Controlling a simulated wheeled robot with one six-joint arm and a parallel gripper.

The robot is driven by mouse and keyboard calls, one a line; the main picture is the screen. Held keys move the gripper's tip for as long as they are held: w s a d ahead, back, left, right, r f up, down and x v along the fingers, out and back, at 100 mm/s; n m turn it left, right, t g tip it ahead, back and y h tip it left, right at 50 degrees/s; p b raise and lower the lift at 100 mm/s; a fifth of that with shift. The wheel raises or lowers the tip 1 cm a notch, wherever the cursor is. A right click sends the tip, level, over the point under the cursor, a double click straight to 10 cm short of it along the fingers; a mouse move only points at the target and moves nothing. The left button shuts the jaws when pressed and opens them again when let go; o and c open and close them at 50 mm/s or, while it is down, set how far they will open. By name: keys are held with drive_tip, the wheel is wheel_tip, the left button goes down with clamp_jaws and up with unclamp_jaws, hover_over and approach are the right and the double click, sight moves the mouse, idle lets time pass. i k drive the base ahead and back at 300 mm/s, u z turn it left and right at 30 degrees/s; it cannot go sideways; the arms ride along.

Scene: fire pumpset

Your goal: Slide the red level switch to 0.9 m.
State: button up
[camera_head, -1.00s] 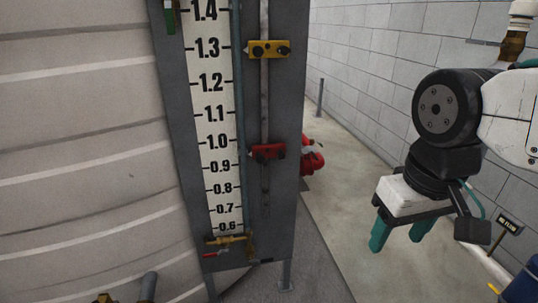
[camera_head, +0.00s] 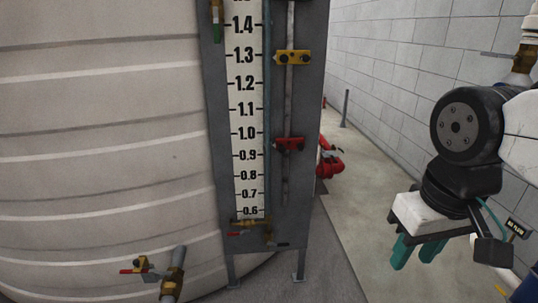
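The red level switch (camera_head: 289,145) is clamped on a vertical rod (camera_head: 289,100) beside the white level scale (camera_head: 246,120). It sits just below the 1.0 mark and above the 0.9 mark. A yellow switch (camera_head: 293,57) is on the same rod near the 1.3 mark. My gripper (camera_head: 412,252) hangs at the right, well apart from the panel and lower than the red switch. Its two green fingers are apart with nothing seen between them.
A large ribbed tank (camera_head: 100,150) fills the left. A valve with a red handle (camera_head: 140,265) and a pipe stand in front of it. Red equipment (camera_head: 329,163) shows behind the panel. A block wall (camera_head: 450,60) runs along the right.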

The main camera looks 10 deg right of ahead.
sight(281, 143)
drive_tip(key=u, duration=0.95)
drive_tip(key=i, duration=0.6)
drive_tip(key=z, duration=1.05)
